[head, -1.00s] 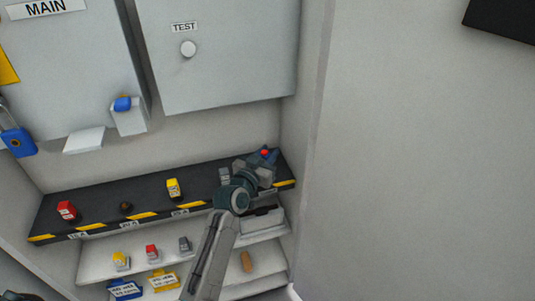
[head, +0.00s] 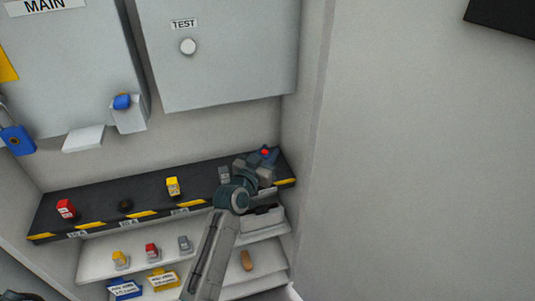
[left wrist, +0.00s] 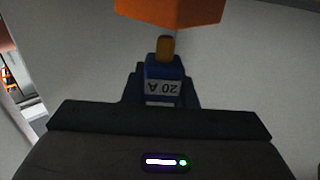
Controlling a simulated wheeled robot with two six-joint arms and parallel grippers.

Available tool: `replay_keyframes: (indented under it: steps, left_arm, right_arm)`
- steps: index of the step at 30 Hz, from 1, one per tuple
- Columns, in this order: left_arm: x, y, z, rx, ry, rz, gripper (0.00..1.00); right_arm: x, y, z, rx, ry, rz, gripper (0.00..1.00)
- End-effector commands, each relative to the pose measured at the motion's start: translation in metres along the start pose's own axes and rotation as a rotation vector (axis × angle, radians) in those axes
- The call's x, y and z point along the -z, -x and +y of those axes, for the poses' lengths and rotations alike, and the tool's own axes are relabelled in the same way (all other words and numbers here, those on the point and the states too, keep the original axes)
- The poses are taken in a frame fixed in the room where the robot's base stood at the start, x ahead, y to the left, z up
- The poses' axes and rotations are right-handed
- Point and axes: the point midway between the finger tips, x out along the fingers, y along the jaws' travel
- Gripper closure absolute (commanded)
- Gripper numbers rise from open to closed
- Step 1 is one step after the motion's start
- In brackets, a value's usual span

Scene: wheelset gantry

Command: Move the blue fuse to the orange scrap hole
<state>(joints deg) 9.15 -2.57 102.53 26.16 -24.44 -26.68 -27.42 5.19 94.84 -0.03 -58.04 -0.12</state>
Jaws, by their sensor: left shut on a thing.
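The blue fuse (left wrist: 163,82), labelled 20 A with a brass-coloured end, is held between the dark fingers of my left gripper (left wrist: 163,98) in the left wrist view. In the head view my left gripper (head: 264,162) is at the right end of the black shelf, near the side wall, with a little blue and red showing at its tips. An orange part (left wrist: 170,10) lies just beyond the fuse's brass end in the left wrist view. Whether it is the scrap hole's edge I cannot tell; no opening shows.
The black shelf (head: 100,206) carries a red fuse (head: 65,208), a yellow fuse (head: 172,187) and a grey fuse (head: 224,175). Lower white shelves hold small fuses and tags. A TEST cabinet (head: 225,80) hangs above; the side wall is close on the right.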

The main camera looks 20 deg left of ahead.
Motion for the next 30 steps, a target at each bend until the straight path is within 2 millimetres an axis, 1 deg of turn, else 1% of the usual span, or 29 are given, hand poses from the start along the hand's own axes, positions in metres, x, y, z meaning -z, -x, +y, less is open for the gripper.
replay_keyframes:
  steps: [23, 30]
  left_arm:
    - [0.0003, 0.0, 0.0, 0.0, 0.0, 0.001, 0.98]
    - [-0.0041, 0.0, 0.0, 0.0, 0.0, 0.0, 0.98]
  right_arm:
    - [0.0, -0.0016, -0.001, 0.002, -0.001, 0.0, 1.0]
    - [-0.0005, -0.005, -0.0012, 0.002, -0.001, 0.0, 1.0]
